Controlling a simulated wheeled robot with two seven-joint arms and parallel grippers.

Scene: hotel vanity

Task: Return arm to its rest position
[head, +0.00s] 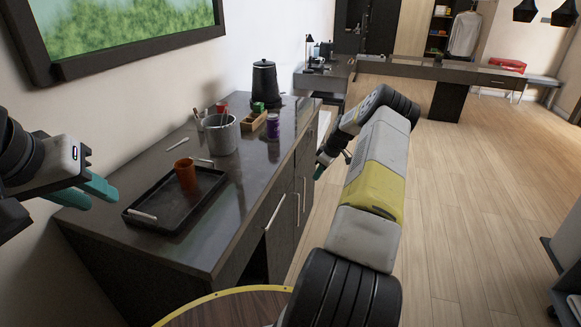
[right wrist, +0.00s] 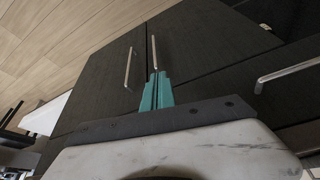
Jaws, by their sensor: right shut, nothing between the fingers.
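My left gripper (head: 96,195) is at the left edge of the head view, above the near left corner of the dark counter (head: 235,215). Its teal fingers are apart with nothing between them. My right arm reaches forward on the right of the counter. My right gripper (head: 320,170) is beside the counter's front, partly hidden by its own wrist. In the right wrist view the right gripper's teal fingers (right wrist: 157,92) are together and empty, in front of dark cabinet doors (right wrist: 190,50) with metal handles.
On the counter are a black tray (head: 208,203) with an orange cup (head: 185,173), a grey pot (head: 220,136) of utensils, a purple bottle (head: 272,126), a wooden box (head: 253,122) and a black kettle (head: 264,82). The wooden floor (head: 465,190) at right is open.

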